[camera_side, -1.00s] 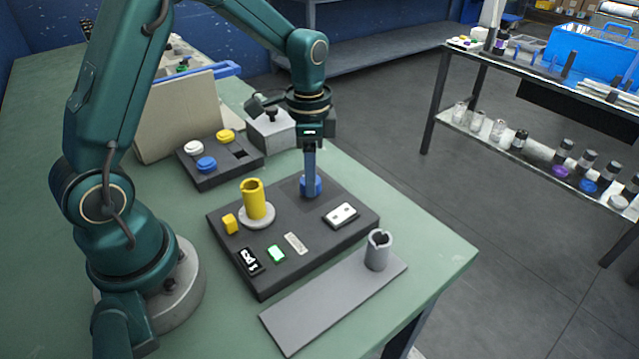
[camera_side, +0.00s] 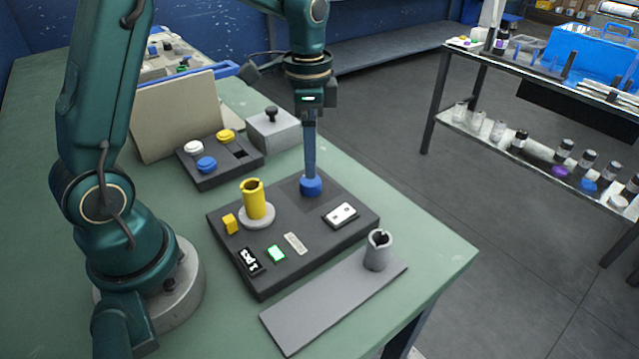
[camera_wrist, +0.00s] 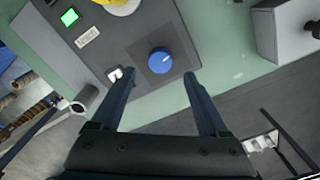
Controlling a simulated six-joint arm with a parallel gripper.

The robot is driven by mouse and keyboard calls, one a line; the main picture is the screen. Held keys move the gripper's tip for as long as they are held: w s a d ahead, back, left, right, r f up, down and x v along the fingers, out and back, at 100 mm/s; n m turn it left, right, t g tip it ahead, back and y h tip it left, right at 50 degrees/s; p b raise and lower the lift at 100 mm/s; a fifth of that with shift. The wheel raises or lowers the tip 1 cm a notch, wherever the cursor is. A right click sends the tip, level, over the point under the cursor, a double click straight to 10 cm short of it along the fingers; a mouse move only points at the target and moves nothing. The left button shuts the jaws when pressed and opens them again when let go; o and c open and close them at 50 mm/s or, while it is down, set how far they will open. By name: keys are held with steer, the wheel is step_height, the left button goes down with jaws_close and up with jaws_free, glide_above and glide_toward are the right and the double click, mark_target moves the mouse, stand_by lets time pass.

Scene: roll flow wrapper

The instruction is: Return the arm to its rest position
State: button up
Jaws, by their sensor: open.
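My gripper (camera_side: 309,176) points straight down over the dark control panel (camera_side: 330,248) in the side view. Its fingertips look just above the blue round knob (camera_side: 311,186). In the wrist view the two fingers of my gripper (camera_wrist: 160,78) are spread apart with nothing between them. The blue knob (camera_wrist: 160,60) shows beyond and between the fingertips, with a white mark on its top. I see no contact between fingers and knob.
A yellow cylinder (camera_side: 253,200) stands upright on the panel. A grey slotted cup (camera_side: 378,250) stands on a grey plate (camera_side: 325,310) in front. A button box (camera_side: 220,160) and grey box with black knob (camera_side: 273,133) stand behind. A shelf (camera_side: 540,85) is at right.

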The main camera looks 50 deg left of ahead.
steer(key=shift+w+d+r, duration=0.1)
steer(key=shift+r, duration=0.1)
steer(key=s+d+r+n+t, duration=0.1)
steer(key=s+d+r+t, duration=0.4)
steer(key=r, duration=0.4)
steer(key=s+f+n, duration=0.2)
steer(key=s+n, duration=0.4)
steer(key=s, duration=0.3)
steer(key=shift+d+f+t, duration=0.15)
steer(key=shift+f+t, duration=0.15)
steer(key=shift+f, duration=0.1)
